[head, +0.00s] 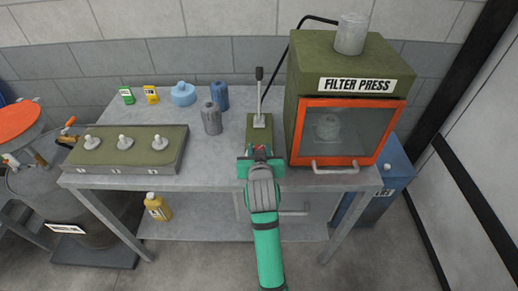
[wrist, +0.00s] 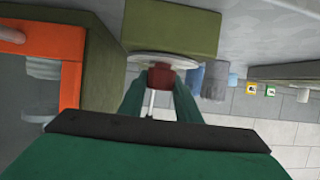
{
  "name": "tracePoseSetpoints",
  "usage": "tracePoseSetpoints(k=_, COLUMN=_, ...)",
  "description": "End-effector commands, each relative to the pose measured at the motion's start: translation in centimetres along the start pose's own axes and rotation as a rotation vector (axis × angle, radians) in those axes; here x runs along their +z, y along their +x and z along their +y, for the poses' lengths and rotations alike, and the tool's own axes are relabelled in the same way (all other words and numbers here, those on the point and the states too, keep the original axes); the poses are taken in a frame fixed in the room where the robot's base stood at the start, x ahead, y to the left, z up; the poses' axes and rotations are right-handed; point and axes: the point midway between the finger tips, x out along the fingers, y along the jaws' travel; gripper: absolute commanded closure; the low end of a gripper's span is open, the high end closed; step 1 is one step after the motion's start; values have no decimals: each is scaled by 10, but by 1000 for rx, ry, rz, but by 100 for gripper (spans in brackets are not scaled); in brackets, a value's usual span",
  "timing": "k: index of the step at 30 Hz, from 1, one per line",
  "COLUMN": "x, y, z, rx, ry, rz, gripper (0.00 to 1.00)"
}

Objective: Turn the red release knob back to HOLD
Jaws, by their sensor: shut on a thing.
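The red release knob (wrist: 160,76) shows in the wrist view, in front of a pale round plate (wrist: 150,59) on an olive-green block (wrist: 175,28). My gripper (wrist: 160,88) has one finger on each side of the knob and is shut on it. A thin white rod or pointer shows below the knob between the fingers. In the head view, my gripper (head: 260,157) is at the front of the olive pump base (head: 259,129), which bears an upright lever (head: 259,92). Only a speck of red shows there. I cannot read any HOLD mark or the knob's angle.
The olive filter press (head: 335,55) with its orange-framed door (head: 345,132) stands close on the right. A switch panel (head: 125,150) is on the left of the bench. Bare bench top lies between panel and pump.

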Motion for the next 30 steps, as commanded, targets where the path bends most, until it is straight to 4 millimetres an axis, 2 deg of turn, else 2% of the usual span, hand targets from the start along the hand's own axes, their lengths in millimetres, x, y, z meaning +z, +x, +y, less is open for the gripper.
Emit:
tracePoseSetpoints(k=8, x=-1, y=1, z=2, rx=-144, ry=-58, rz=3, gripper=92)
tracePoseSetpoints(k=21, x=-2, y=1, z=0, rx=-481, ry=-200, rz=3, gripper=92)
tracePoseSetpoints(k=30, x=-1, y=1, z=-1, rx=-637, ry=-266, rz=2, gripper=92)
